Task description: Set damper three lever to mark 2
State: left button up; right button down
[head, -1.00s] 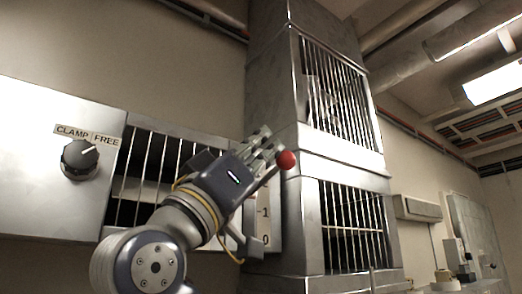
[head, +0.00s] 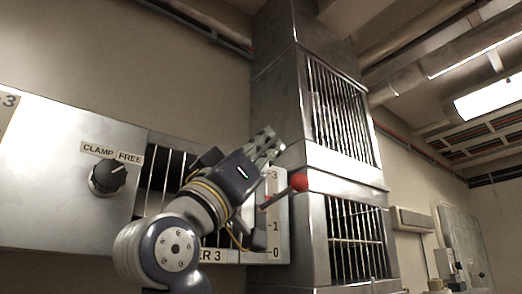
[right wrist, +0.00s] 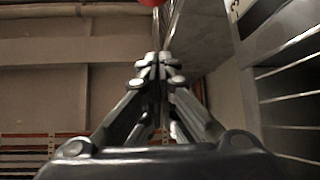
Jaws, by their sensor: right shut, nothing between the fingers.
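The damper lever has a red ball knob (head: 299,182) on a thin shaft. The shaft crosses a white scale plate (head: 282,240) between the marks 3 and 1; no 2 is readable there. A partly hidden label ending in "ER 3" sits below. My right gripper (head: 268,146) is shut and empty, above and left of the knob and apart from it. In the right wrist view, its closed fingers (right wrist: 156,64) show, with a sliver of the red knob (right wrist: 152,2) at the top edge. My left gripper is not in view.
A dark rotary knob (head: 108,177) under CLAMP and FREE labels points up and right, towards FREE. A barred grille (head: 158,178) lies behind my arm. A metal duct column (head: 345,168) with barred openings rises just right of the lever.

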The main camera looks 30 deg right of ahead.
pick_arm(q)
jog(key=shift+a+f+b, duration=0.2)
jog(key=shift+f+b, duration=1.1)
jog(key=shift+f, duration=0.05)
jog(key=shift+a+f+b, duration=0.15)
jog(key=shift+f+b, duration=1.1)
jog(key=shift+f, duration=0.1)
pick_arm(e)
jog(key=v, duration=0.9)
jog(key=shift+f, duration=0.5)
